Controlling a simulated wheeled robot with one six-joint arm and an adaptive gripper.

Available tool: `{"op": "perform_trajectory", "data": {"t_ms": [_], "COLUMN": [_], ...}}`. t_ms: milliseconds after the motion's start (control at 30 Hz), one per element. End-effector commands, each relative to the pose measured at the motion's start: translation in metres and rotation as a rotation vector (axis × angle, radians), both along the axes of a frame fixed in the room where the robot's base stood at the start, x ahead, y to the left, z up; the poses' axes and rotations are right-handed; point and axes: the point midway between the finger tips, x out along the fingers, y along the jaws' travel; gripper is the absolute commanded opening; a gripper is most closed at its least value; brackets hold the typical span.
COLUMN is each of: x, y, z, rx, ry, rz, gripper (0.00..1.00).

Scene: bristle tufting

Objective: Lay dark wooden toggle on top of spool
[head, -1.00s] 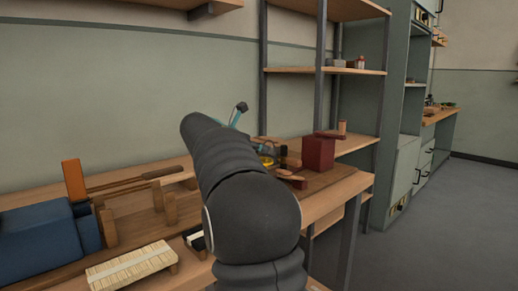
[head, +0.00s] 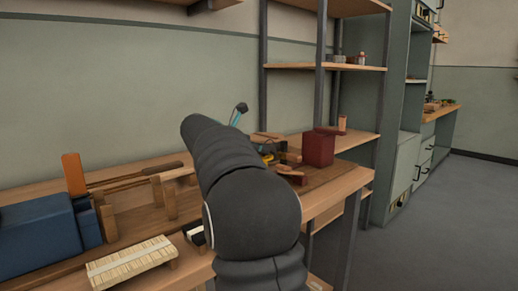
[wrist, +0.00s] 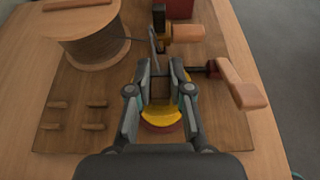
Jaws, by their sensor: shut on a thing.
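In the wrist view my gripper (wrist: 160,76) is shut on a dark brown piece (wrist: 160,89), which I take to be the dark wooden toggle, seen small between the fingertips. The pale wooden spool (wrist: 92,50) stands upright to the left of and beyond the gripper, with thread on its core. My gripper is apart from the spool. In the head view my arm hides most of the gripper.
A yellow and red round thing (wrist: 162,117) lies below the gripper. A mallet-like wooden piece (wrist: 243,84) is to the right and a wooden-handled tool (wrist: 186,33) beyond. A red block (head: 319,149) stands at the back. Small wooden pegs (wrist: 94,126) lie on the board at left.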

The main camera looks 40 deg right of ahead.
Motion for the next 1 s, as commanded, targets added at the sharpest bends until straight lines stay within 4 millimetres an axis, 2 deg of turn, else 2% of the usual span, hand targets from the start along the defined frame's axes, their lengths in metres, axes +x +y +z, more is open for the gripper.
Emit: {"op": "perform_trajectory", "data": {"t_ms": [700, 733, 833, 1000], "x": [-0.0001, 0.0, 0.0, 0.0], "y": [0.0, 0.0, 0.0, 0.0], "z": [-0.0049, -0.005, -0.005, -0.005], "rx": [0.0, 0.0, 0.0, 0.0], "ry": [0.001, 0.0, 0.0, 0.0], "rz": [0.0, 0.0, 0.0, 0.0], "gripper": [0.04, 0.25, 0.49, 0.49]}}
